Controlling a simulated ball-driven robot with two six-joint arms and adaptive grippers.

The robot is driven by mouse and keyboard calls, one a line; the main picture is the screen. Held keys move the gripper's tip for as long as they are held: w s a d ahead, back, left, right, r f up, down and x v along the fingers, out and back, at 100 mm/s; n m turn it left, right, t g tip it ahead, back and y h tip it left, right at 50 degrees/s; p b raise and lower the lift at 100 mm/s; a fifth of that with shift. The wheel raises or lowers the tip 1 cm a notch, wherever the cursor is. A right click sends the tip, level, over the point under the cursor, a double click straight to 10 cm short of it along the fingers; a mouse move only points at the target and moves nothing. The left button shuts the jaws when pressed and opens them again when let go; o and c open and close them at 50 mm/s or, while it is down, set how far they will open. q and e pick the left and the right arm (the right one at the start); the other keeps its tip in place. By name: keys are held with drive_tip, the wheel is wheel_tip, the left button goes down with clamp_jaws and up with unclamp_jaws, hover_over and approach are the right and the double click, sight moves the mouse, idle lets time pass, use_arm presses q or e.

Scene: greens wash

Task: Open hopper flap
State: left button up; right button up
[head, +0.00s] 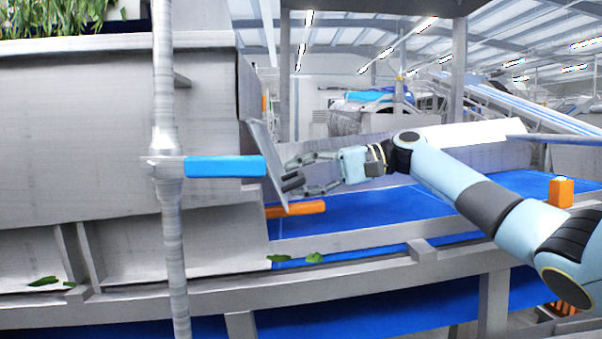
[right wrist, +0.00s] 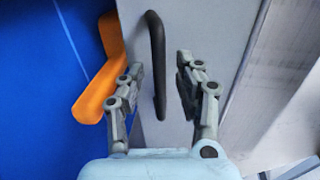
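The hopper flap (head: 262,150) is a thin grey plate at the right end of the big grey hopper (head: 120,130), hanging slightly tilted. In the right wrist view the flap (right wrist: 200,28) fills the middle and carries a black bar handle (right wrist: 154,45). My right gripper (head: 298,174) reaches in from the right to the flap's face. In the right wrist view the gripper (right wrist: 161,82) is open, with one finger on each side of the handle; neither finger clearly touches it. My left gripper is in no view.
A vertical grey pole (head: 167,250) with a blue bar (head: 225,166) stands in front of the hopper. An orange bar (head: 296,209) sticks out below the flap. A blue belt (head: 360,212) runs beneath, with leaves (head: 314,257) on its edge. An orange block (head: 561,192) stands right.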

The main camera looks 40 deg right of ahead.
clamp_jaws()
idle(0.4)
drive_tip(key=shift+d, duration=0.1)
